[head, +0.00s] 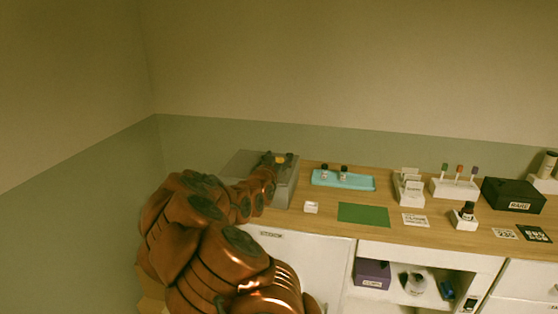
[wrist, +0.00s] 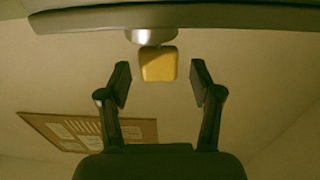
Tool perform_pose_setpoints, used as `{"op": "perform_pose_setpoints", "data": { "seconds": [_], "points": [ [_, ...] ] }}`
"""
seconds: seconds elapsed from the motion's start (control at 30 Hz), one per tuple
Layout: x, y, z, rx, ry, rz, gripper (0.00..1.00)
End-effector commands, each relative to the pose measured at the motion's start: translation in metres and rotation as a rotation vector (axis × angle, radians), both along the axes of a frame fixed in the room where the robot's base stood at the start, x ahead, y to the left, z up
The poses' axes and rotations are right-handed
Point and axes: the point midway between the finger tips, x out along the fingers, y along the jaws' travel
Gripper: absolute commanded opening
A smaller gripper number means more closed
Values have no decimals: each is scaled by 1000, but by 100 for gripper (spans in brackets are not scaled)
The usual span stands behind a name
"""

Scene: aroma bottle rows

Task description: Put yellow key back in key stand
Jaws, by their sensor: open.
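The yellow key (wrist: 158,63) has a square yellow head and sits against a round silver fitting (wrist: 151,36) on a grey surface. In the head view the yellow key (head: 280,158) shows as a small patch at the grey box (head: 284,191) on the counter's left end. My gripper (wrist: 161,82) is open, with one finger on each side of the key head and gaps to both. In the head view my gripper (head: 275,162) is at the box, partly hiding it. The white key stand (head: 454,189) at the back right holds green, orange and purple keys.
A blue tray (head: 343,181) with two small bottles is right of the box. A green mat (head: 363,214), white holder (head: 408,188), bottle on a white block (head: 465,216) and black box (head: 513,195) stand along the wooden counter (head: 325,232). A wall is close at left.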

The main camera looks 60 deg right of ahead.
Motion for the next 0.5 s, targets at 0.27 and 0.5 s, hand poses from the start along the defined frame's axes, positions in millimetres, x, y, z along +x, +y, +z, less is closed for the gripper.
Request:
{"op": "perform_pose_setpoints", "data": {
  "seconds": [0.27,0.5],
  "points": [
    [1,-5,-1,2,2,-1,65],
    [1,-5,-1,2,1,-1,51]
  ]
}}
